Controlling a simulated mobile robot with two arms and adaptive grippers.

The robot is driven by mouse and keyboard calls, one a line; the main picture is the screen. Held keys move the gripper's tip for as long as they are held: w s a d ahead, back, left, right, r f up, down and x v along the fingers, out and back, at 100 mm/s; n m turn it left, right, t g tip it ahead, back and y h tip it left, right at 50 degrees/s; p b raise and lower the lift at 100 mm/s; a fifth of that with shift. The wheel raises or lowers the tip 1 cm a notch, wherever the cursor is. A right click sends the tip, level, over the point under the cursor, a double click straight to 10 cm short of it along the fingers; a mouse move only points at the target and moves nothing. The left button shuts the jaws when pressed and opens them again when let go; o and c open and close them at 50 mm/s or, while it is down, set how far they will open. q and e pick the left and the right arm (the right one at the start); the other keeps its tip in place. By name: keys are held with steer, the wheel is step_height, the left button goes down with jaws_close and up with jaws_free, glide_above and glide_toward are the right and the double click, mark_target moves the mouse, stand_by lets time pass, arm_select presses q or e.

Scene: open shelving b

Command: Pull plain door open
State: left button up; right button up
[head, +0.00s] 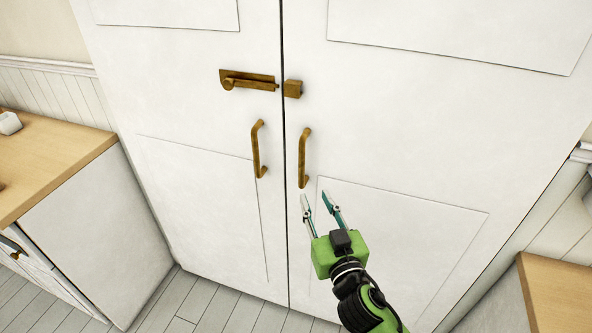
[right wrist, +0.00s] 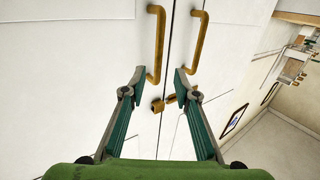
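A tall white cabinet has two plain doors, a left door (head: 200,160) and a right door (head: 400,150), which look shut along a dark middle seam. Each has an upright brass handle: the left handle (head: 258,150) and the right handle (head: 303,158), which shows on the left in the right wrist view (right wrist: 160,45). A brass slide latch (head: 248,80) is on the left door; its bolt seems to stop short of the brass keeper (head: 293,89) on the right door. My right gripper (head: 315,196) is open and empty, just below the right handle. My left gripper is out of view.
A wood-topped white counter (head: 60,160) stands at the left. Another wood top (head: 555,300) shows at the lower right. Grey plank floor (head: 210,305) lies below the doors.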

mark_target(303, 167)
steer(key=x, duration=0.4)
steer(key=p+x, duration=0.1)
steer(key=x, duration=0.7)
steer(key=shift+w+r+p, duration=0.3)
steer(key=shift+p, duration=0.1)
steer(key=shift+w+a, duration=0.15)
steer(key=shift+w, duration=0.5)
jaws_close()
